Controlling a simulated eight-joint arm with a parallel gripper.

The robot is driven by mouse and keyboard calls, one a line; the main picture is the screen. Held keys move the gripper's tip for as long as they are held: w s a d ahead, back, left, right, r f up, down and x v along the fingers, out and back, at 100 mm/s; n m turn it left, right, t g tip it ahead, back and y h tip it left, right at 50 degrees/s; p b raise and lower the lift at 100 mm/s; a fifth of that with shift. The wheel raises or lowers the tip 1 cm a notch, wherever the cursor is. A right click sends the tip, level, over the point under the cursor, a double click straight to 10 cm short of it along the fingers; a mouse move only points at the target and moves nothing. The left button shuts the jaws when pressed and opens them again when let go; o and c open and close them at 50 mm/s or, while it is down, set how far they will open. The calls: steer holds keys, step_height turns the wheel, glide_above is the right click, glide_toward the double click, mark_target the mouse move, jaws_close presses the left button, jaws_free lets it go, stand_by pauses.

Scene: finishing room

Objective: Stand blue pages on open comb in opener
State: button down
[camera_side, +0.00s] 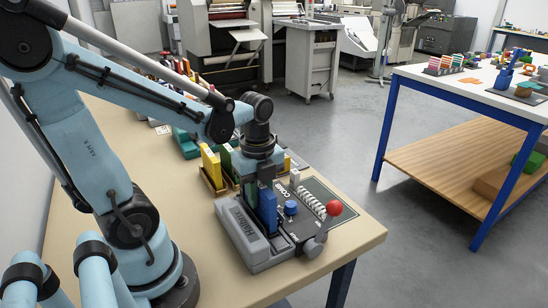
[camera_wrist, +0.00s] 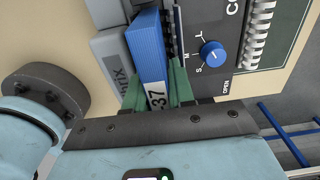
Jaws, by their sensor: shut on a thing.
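My gripper (camera_side: 264,180) is shut on the blue pages (camera_side: 268,210), held upright over the grey opener (camera_side: 240,228). In the wrist view, the green fingers (camera_wrist: 156,78) pinch the blue pages (camera_wrist: 147,48), whose near edge has a white label reading 37. The pages stand between the opener's grey body (camera_wrist: 110,50) and its dark panel (camera_wrist: 205,20). The comb under the pages is hidden, and I cannot tell whether their lower edge touches it.
The panel carries a blue knob (camera_side: 291,207). A white comb coil (camera_side: 312,203) lies beside it, and a red-balled lever (camera_side: 334,208) rises at the right. Yellow pages (camera_side: 211,166) stand in a holder behind. The table's front right (camera_side: 350,235) is clear.

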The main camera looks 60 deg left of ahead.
steer(key=c, duration=1.2)
jaws_free()
steer(key=shift+f, duration=0.1)
steer(key=shift+c, duration=0.2)
steer(key=shift+r, duration=5.55)
